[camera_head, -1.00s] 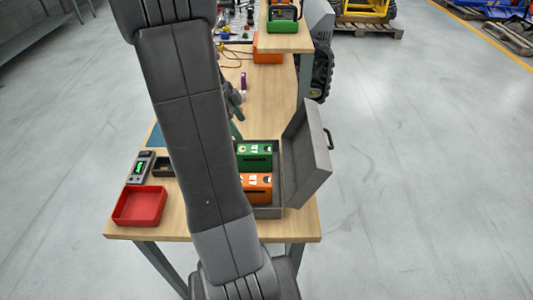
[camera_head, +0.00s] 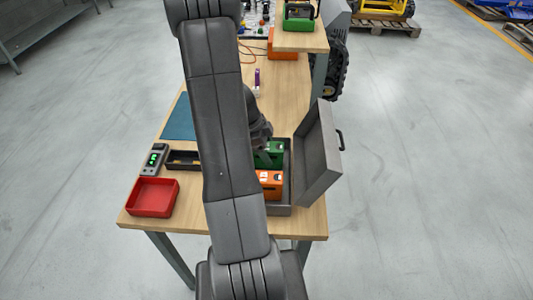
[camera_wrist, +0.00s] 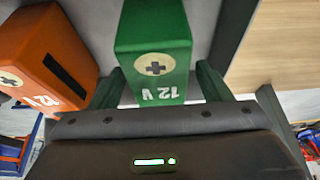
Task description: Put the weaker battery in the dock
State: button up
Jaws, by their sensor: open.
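A green battery (camera_head: 274,150) and an orange battery (camera_head: 271,181) sit in an open grey case (camera_head: 284,208) on the wooden bench. In the wrist view the green battery (camera_wrist: 153,45), marked 12 V, lies between the green fingers of my gripper (camera_wrist: 160,85). The fingers are open, one on each side of it; contact is not clear. The orange battery (camera_wrist: 45,55) is left of the left finger. A black open holder (camera_head: 184,160), possibly the dock, lies left of my arm, partly hidden by it. Beside it is a grey meter (camera_head: 154,160) with a lit green display.
The case's raised lid (camera_head: 317,155) stands on the right. A red tray (camera_head: 152,197) is at the front left and a blue mat (camera_head: 179,119) lies behind the holder. A raised shelf (camera_head: 300,41) at the back right holds another green item (camera_head: 299,22).

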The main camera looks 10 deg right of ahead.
jog(key=shift+d+f, duration=0.2)
jog(key=shift+f, duration=0.3)
jog(key=shift+f+b, duration=0.25)
jog(key=shift+b, duration=0.55)
dwell(0.5)
grip_shut()
